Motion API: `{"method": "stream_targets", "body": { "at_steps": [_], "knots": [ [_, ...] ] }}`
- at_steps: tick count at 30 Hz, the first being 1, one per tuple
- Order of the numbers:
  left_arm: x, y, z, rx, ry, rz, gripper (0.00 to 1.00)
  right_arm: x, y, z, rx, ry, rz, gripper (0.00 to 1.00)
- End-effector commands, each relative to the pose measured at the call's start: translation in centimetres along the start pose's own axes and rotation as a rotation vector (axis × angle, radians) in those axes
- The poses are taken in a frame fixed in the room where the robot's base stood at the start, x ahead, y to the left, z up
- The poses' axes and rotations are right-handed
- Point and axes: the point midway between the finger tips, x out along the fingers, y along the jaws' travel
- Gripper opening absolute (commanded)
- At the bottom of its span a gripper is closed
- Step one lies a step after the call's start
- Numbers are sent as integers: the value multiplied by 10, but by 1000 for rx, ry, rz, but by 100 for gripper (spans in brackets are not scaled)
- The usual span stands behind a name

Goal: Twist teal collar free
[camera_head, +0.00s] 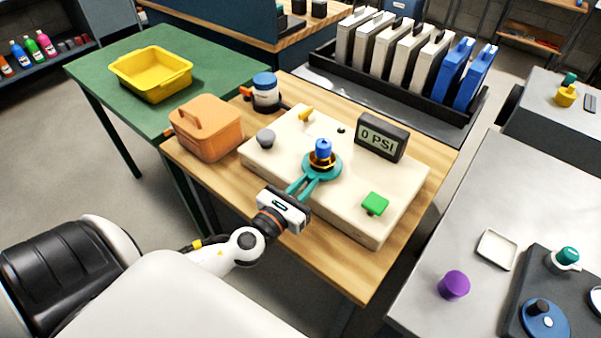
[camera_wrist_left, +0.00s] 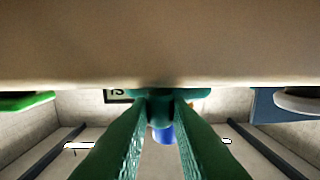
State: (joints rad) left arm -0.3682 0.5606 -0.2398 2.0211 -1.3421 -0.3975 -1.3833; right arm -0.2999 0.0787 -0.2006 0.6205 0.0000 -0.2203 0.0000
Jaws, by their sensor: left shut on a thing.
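The teal collar (camera_head: 332,168) sits on the cream panel (camera_head: 270,165) around the base of a blue-topped fitting (camera_head: 323,149) with an orange-brown band. My left gripper (camera_head: 311,178) reaches in from the front with its teal fingers at the collar's near side, shut on it. In the left wrist view, the fingers (camera_wrist_left: 160,105) close together on the teal collar (camera_wrist_left: 195,93), and the blue part (camera_wrist_left: 163,135) shows between them. The exact contact is partly hidden by the fingers. My right gripper is out of view.
The panel also carries a gauge reading 0 PSI (camera_head: 382,137), a green knob (camera_head: 375,203), a grey knob (camera_head: 266,138) and a yellow lever (camera_head: 306,114). An orange box (camera_head: 206,130) and a blue-lidded jar (camera_head: 265,93) stand to the left on the wooden table (camera_head: 335,267).

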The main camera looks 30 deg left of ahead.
Motion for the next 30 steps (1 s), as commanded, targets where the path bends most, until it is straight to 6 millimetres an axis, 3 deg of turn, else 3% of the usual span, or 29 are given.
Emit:
{"method": "stream_targets", "body": {
  "at_steps": [1,7,18,30],
  "knots": [
    [1,4,-7,-6,1,-42,0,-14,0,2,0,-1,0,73],
    [4,17,-5,-5,0,-197,0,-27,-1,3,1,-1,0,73],
    [11,31,-3,0,1,-405,0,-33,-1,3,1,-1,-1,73],
    [14,34,-3,3,2,-462,0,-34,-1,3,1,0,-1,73]
  ]
}}
